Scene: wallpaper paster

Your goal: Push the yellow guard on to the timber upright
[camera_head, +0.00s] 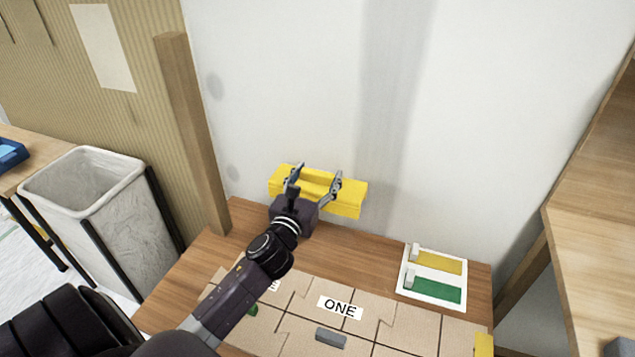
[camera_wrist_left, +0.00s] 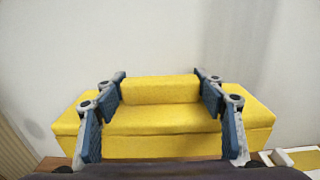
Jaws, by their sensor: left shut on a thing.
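The yellow guard (camera_head: 347,203) is a long block with a narrower raised ridge. It is held in front of the white wall, above the back of the wooden table. My left gripper (camera_head: 315,186) is shut on its ridge, with a finger at each end of it. The left wrist view also shows the guard (camera_wrist_left: 160,145) lying level across the picture between the gripper's fingers (camera_wrist_left: 165,98). The timber upright (camera_head: 193,130) stands at the table's back left corner, to the left of the guard and apart from it. My right gripper is not in view.
A wooden table (camera_head: 228,232) carries cardboard pieces (camera_head: 385,317), one labelled ONE, and a white panel (camera_head: 432,276) with yellow and green strips. A lined bin (camera_head: 95,205) stands left. A wooden shelf (camera_head: 595,215) stands right. Wall space between upright and guard is clear.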

